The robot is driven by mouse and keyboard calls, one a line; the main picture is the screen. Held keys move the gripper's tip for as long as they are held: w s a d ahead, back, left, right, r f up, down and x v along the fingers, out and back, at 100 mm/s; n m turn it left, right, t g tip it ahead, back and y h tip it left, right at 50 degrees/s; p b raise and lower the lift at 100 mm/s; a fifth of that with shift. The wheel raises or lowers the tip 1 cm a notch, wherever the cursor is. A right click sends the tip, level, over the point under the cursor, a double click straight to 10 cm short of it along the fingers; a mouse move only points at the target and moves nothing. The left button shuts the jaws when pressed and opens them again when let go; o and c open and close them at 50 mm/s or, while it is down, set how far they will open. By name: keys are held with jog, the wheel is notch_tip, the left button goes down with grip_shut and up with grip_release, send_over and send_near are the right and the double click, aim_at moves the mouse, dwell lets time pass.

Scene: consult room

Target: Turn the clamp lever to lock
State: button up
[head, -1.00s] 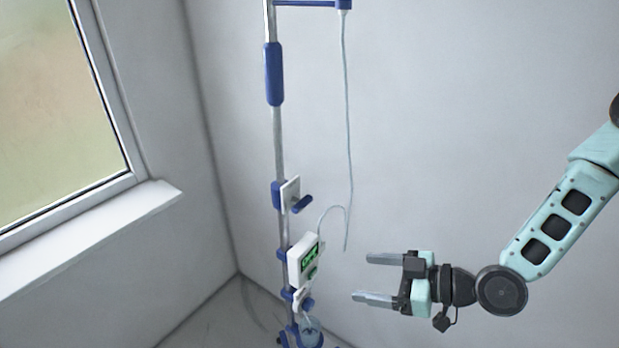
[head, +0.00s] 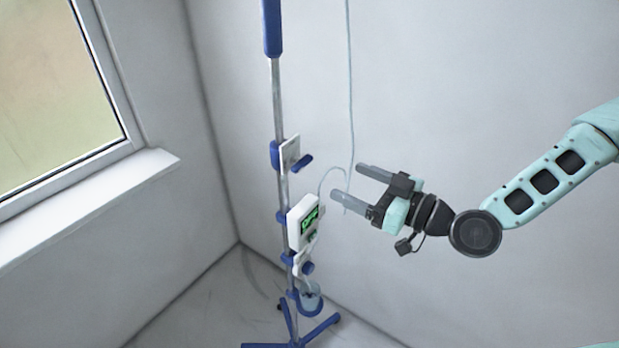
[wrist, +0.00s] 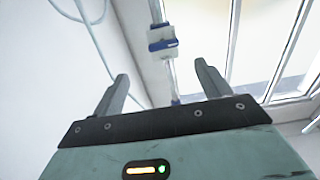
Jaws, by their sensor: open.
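A clamp with a white plate (head: 289,153) and a blue lever (head: 303,163) sits on the upright pole (head: 277,110). The lever sticks out to the right of the plate, slanting slightly. In the wrist view the clamp's white plate (wrist: 161,36) and blue lever (wrist: 164,45) show ahead, beyond the fingertips. My gripper (head: 350,182) is open and empty, to the right of the pole, its fingers pointing up and left towards the clamp. It is apart from the lever. The open fingers (wrist: 161,72) also show in the wrist view.
A white pump with a green screen (head: 303,223) hangs on the pole below the clamp, near my fingertips. A thin tube (head: 349,90) hangs close to the fingers. Another blue knob (head: 307,268) is lower. A blue base (head: 299,335) stands on the floor. A window sill (head: 110,190) lies left.

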aim_at(306, 165)
jog(key=b+x, duration=0.3)
jog(key=x, duration=0.7)
jog(key=shift+s+a, duration=0.15)
jog(key=shift+s, duration=0.1)
jog(key=shift+w+a, duration=0.25)
jog(key=shift+a, duration=0.05)
jog(key=c, duration=1)
